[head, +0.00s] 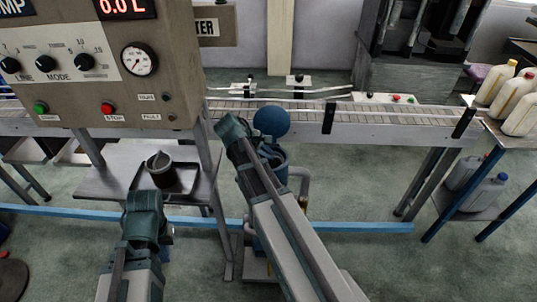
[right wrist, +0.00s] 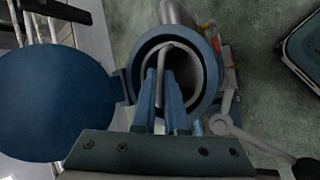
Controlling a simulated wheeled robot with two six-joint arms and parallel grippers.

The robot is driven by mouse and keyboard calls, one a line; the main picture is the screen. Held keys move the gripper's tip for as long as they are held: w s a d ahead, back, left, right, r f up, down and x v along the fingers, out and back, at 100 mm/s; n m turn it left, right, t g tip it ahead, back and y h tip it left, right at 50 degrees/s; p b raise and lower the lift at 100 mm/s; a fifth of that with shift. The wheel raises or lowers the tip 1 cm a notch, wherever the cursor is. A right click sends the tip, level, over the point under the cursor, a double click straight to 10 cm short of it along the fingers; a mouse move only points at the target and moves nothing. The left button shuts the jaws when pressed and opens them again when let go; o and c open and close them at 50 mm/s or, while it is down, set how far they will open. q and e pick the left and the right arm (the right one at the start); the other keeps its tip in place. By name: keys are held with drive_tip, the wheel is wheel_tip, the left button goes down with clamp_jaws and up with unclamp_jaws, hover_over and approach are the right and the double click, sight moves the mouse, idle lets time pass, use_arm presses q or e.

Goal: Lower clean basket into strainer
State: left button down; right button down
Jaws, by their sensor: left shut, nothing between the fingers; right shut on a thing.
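The strainer (head: 275,172) is a blue upright cylinder in the middle of the head view, with its round blue lid (head: 270,121) swung open. In the right wrist view the open lid (right wrist: 55,103) is on the left and the round strainer mouth (right wrist: 214,95) is in the centre. My right gripper (right wrist: 165,78) is shut on the thin bail handle of the clean basket (right wrist: 208,72). The basket's grey rim shows inside the strainer mouth; its depth is hidden. My left gripper (head: 147,195) is shut and empty, low on the left.
A conveyor (head: 370,124) runs behind the strainer. A lever handle (right wrist: 222,122) sits beside the strainer mouth.

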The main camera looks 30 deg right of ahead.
drive_tip(key=shift+f, duration=0.25)
drive_tip(key=c, duration=0.9)
unclamp_jaws()
drive_tip(key=shift+p+v, duration=5.45)
drive_tip(key=shift+v, duration=1.5)
